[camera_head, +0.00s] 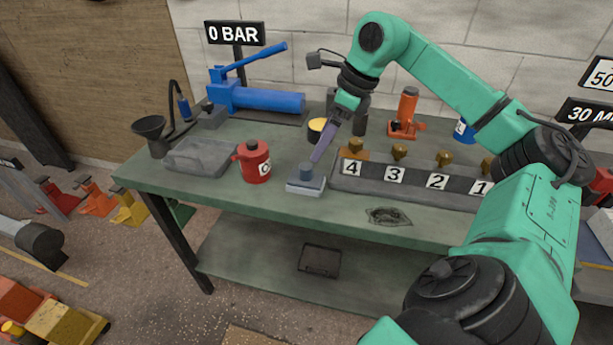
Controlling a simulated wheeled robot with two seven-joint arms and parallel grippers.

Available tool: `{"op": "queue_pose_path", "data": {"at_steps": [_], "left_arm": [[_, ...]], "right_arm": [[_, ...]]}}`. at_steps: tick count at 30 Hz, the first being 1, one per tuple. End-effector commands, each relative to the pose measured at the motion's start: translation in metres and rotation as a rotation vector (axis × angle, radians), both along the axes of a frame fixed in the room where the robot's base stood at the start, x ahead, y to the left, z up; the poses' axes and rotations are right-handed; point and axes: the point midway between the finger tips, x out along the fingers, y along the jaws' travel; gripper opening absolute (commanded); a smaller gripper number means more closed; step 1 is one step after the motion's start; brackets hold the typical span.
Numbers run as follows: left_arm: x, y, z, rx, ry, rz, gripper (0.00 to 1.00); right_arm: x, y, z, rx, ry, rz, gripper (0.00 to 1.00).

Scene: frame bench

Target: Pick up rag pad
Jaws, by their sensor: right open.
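What looks like the rag pad (306,185) is a small pale grey block with a blue-grey knob on top. It lies flat near the front edge of the green bench (225,205), left of the numbered block. My right gripper (315,162) reaches down from above with its narrow fingers at the knob. It is open; whether the fingers touch the knob I cannot tell. My left gripper is out of view.
A red can (254,162) marked 0 stands close left of the pad. A numbered valve block (415,185) is close on the right. A dark patch (388,216) lies at the front edge.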

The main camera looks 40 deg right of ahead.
Motion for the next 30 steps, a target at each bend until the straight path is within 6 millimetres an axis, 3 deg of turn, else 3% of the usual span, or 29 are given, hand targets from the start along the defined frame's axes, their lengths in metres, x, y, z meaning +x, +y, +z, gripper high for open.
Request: {"op": "queue_pose_path", "data": {"at_steps": [1, 6, 11, 18, 24, 26, 30], "left_arm": [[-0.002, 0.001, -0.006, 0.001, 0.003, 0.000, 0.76], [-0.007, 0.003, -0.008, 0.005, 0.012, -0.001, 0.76], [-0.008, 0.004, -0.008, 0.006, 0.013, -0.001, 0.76], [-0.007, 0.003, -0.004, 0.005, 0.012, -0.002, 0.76], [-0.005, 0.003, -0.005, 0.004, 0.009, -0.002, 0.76], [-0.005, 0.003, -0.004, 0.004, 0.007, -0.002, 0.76], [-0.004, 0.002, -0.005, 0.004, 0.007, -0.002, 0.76]], "right_arm": [[0.004, 0.004, -0.017, 0.002, 0.004, 0.003, 1.00], [0.017, 0.014, -0.051, 0.005, 0.002, 0.003, 1.00], [0.022, 0.019, -0.066, 0.006, 0.000, 0.003, 1.00], [0.034, 0.034, -0.104, 0.007, 0.000, 0.004, 1.00], [0.035, 0.034, -0.108, 0.005, -0.001, 0.002, 1.00], [0.035, 0.034, -0.108, 0.005, -0.001, 0.002, 0.81], [0.035, 0.034, -0.107, 0.005, -0.001, 0.002, 0.27]]}}
